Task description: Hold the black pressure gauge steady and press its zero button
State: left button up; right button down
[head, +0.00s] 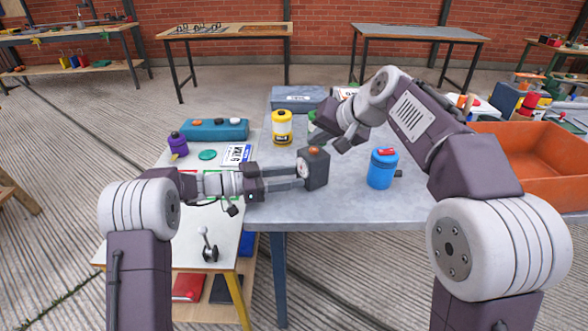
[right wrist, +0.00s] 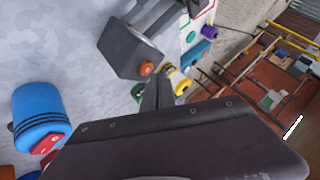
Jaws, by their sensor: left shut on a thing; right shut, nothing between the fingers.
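The black pressure gauge (head: 316,172) is a dark box with a round dial on its left side and an orange button (head: 314,150) on top. It stands upright at the middle of the grey table. My left gripper (head: 300,177) is shut on the gauge from the left.
A blue canister with a red top (head: 382,168) stands right of the gauge. A yellow canister (head: 282,128) and a partly hidden green one (head: 312,124) stand behind. A grey-blue case (head: 298,98) lies at the back; an orange bin (head: 535,155) is at right.

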aim_at(316, 151)
jog(key=shift+f, duration=0.15)
jog(key=shift+f, duration=0.35)
dwell(0.4)
jog(key=shift+r, duration=0.5)
notch_tip(316, 151, up, 6)
dwell(0.6)
dwell(0.4)
